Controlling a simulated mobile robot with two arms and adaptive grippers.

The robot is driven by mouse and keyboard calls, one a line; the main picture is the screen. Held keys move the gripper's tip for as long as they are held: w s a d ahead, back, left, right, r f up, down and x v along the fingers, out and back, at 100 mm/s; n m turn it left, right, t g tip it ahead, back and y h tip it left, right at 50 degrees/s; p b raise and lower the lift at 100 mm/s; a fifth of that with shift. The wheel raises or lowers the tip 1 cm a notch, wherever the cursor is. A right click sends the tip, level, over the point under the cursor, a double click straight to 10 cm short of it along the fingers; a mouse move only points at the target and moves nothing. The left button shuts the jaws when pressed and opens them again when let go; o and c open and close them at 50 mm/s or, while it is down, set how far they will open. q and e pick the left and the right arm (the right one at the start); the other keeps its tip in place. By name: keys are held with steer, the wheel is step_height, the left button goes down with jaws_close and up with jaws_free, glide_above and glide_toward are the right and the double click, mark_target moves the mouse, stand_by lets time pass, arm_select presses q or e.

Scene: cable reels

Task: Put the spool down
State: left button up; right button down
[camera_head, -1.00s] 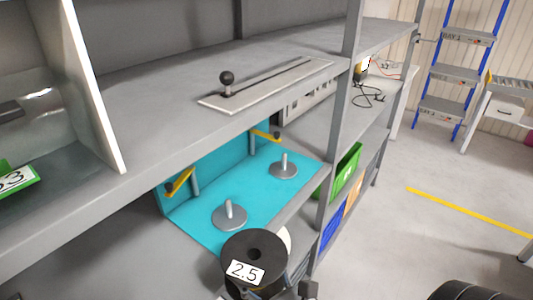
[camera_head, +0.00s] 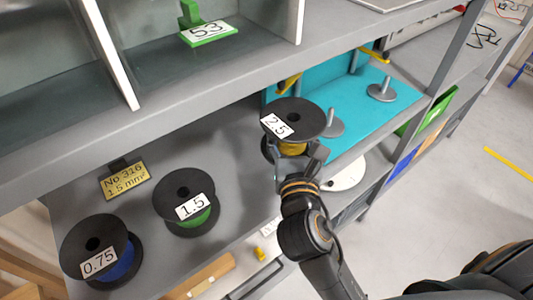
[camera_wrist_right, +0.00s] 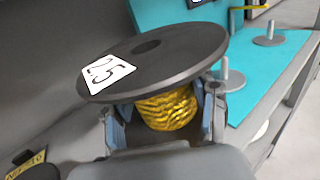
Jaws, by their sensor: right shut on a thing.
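The 2.5 spool (camera_head: 306,112) has black flanges, a white 2.5 label and yellow cable. My right gripper (camera_head: 293,158) is shut on its yellow core, under the top flange. In the right wrist view, the fingers (camera_wrist_right: 162,112) lie on both sides of the yellow winding of the spool (camera_wrist_right: 180,58), which looks slightly tilted. The spool is at the left end of the turquoise station (camera_head: 358,97), left of its near post (camera_head: 333,124). I cannot tell whether its lower flange touches a surface. My left gripper is not in view.
A 1.5 spool with green cable (camera_head: 176,184) and a 0.75 spool with blue cable (camera_head: 84,235) stand on the grey shelf at left, by a yellow sign (camera_head: 124,181). The far post (camera_head: 381,91) is bare. A white disc (camera_head: 346,178) lies right of my gripper.

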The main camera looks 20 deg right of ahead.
steer(key=w+a+f, duration=0.1)
steer(key=f, duration=0.1)
steer(key=w+a+f+b, duration=0.1)
steer(key=w+f, duration=0.1)
steer(key=w+a+f, duration=0.1)
steer(key=a+f, duration=0.1)
steer(key=shift+w, duration=0.4)
steer(key=f, duration=0.1)
steer(key=f+b, duration=0.1)
steer(key=f, duration=0.1)
steer(key=shift+w+a+f, duration=0.1)
steer(key=shift+a, duration=0.1)
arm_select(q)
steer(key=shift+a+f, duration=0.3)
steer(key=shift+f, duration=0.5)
arm_select(e)
steer(key=shift+f, duration=0.1)
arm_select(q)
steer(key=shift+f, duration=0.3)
arm_select(e)
steer(key=shift+f, duration=0.55)
steer(key=shift+c, duration=2.1)
jaws_free()
